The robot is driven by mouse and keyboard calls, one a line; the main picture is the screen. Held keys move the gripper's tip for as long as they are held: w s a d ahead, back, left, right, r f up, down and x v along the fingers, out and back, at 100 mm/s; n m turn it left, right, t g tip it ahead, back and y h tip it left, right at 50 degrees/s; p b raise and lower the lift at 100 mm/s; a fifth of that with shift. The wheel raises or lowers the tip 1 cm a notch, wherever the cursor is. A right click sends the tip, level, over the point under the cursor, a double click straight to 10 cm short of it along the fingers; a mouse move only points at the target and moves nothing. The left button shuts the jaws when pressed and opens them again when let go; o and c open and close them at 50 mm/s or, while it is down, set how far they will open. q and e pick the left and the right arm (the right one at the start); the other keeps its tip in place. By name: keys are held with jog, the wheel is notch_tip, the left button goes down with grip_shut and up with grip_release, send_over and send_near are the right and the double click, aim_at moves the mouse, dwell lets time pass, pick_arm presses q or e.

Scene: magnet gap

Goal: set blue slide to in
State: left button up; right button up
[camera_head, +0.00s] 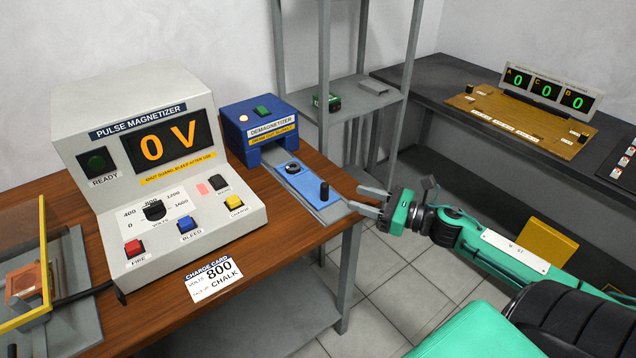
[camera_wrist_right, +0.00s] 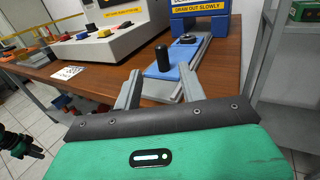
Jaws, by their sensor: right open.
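The blue slide (camera_head: 303,184) is a flat plate with an upright black knob (camera_head: 324,191) near its front end and a dark round piece (camera_head: 292,168) farther back. It lies on a grey track (camera_head: 335,213) that runs out of the blue demagnetizer (camera_head: 262,128), and it is drawn out toward the table's edge. My right gripper (camera_head: 368,200) is open and empty just beyond the track's front end. In the right wrist view, its fingers (camera_wrist_right: 160,68) point at the knob (camera_wrist_right: 163,58), apart from it.
The pulse magnetizer (camera_head: 158,165) reads 0 V and stands left of the slide. A charge card (camera_head: 212,282) lies at the wooden table's front. A grey shelf (camera_head: 345,110) stands behind. A dark bench with a display (camera_head: 548,90) is at the right.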

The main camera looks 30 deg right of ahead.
aim_at(327, 184)
jog(key=p+x, duration=0.1)
jog(key=x, duration=0.8)
jog(key=shift+w, duration=0.35)
jog(key=shift+x, duration=1.15)
pick_arm(q)
jog(key=f, duration=0.4)
jog(key=shift+s+a+f, duration=0.1)
jog(key=shift+s+f, duration=0.05)
jog(key=shift+s, duration=0.25)
jog(key=shift+w, duration=0.15)
pick_arm(e)
grip_shut()
